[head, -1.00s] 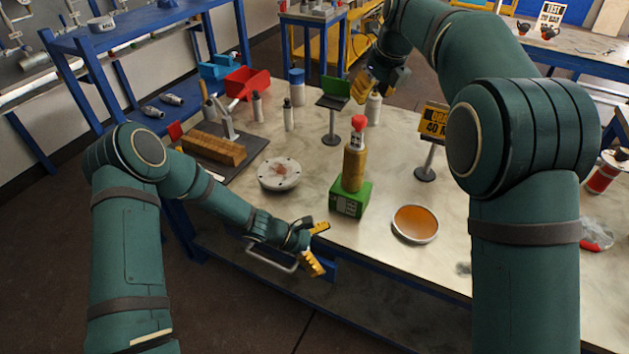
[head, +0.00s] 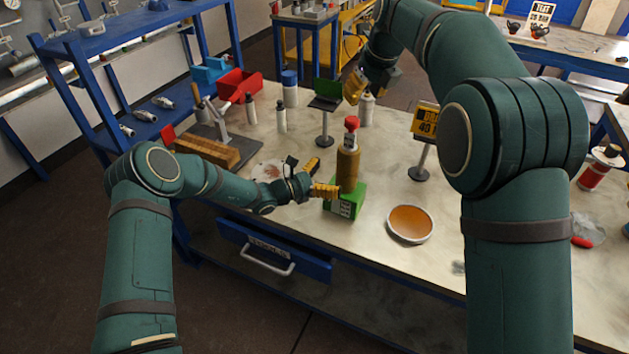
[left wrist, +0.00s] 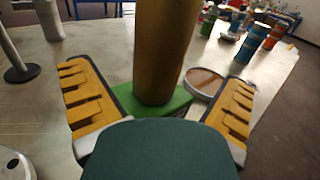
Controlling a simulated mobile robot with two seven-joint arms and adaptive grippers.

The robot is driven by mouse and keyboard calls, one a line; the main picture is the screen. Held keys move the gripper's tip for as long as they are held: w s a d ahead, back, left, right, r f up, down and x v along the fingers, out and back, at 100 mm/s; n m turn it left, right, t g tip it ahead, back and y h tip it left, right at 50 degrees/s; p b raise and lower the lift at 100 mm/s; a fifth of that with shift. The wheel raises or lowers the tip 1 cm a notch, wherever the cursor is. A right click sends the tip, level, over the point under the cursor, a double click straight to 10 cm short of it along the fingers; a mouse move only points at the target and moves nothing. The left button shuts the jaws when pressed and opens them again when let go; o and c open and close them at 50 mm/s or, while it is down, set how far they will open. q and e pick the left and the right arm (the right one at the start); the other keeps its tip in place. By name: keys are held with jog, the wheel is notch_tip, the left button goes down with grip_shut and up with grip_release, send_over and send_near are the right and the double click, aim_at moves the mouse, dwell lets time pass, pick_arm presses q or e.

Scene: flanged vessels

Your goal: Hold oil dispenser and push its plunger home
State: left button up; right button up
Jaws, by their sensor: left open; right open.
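The oil dispenser (head: 347,170) stands upright on the table, a brass-coloured cylinder on a green base (head: 349,203) with a red knob (head: 352,122) on top. My left gripper (head: 321,178) is open and low, just left of the cylinder in the head view. In the left wrist view the dispenser's cylinder (left wrist: 164,50) stands ahead between the two spread yellow fingers, apart from both. My right gripper (head: 359,84) is open, above and behind the dispenser, near a pale bottle (head: 366,109). It is partly hidden by its own wrist.
A dish of amber liquid (head: 410,223) lies right of the dispenser. A round flange plate (head: 268,170) is partly hidden behind my left wrist. A green sign on a stand (head: 326,105) and a yellow sign (head: 425,122) stand behind. The front right table area is mostly clear.

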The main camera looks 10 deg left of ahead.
aim_at(352, 168)
pick_arm(q)
jog(key=x, duration=0.7)
jog(key=shift+w+d, duration=0.2)
jog(key=shift+d, duration=0.05)
jog(key=c, duration=1.4)
